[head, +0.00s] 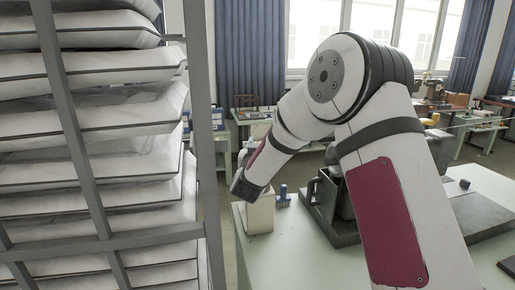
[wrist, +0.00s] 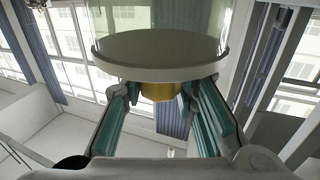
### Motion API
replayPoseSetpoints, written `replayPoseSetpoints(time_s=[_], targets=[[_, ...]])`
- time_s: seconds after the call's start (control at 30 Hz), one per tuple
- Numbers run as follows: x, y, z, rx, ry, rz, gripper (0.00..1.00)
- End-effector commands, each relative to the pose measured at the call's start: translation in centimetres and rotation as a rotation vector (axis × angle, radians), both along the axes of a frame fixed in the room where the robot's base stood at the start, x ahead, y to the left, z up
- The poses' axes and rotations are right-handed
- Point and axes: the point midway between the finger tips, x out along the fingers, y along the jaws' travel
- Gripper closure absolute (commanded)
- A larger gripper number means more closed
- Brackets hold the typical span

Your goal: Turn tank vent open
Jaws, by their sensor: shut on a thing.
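In the wrist view, a clear tank (wrist: 155,28) with a pale round rim spans the top centre. A brass-yellow faceted fitting (wrist: 160,91), which looks like the vent knob, sticks out from the rim's underside. My gripper (wrist: 158,97) has its teal-padded fingers on either side of this fitting and is shut on it. The rim hides part of the fingertips and the fitting's upper part. I cannot tell how far the vent is turned. In the head view my arm bends down to the left, and its end is dark; the fingers and the fitting cannot be made out there.
A grey metal rack (head: 212,150) with stacked white duvet-like sheets stands close on the left. A cream block (head: 260,213) and a small blue item (head: 283,194) sit on the pale table (head: 300,250). A dark machine (head: 325,195) stands behind my arm.

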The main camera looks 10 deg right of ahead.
Motion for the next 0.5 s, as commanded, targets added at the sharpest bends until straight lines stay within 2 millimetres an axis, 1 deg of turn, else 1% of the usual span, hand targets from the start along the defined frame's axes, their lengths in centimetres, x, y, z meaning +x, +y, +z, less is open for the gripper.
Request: replayPoseSetpoints(time_s=[0.33,0.37,0.4,0.43,0.5], targets=[[0.02,-0.01,0.07,0.001,-0.001,-0.001,1.0],[0.02,-0.01,0.07,0.001,-0.001,-0.001,0.67],[0.02,-0.01,0.07,0.001,-0.001,-0.001,0.58],[0.02,-0.01,0.07,0.001,-0.001,-0.001,0.52],[0.02,-0.01,0.06,0.001,-0.001,-0.001,0.52]])
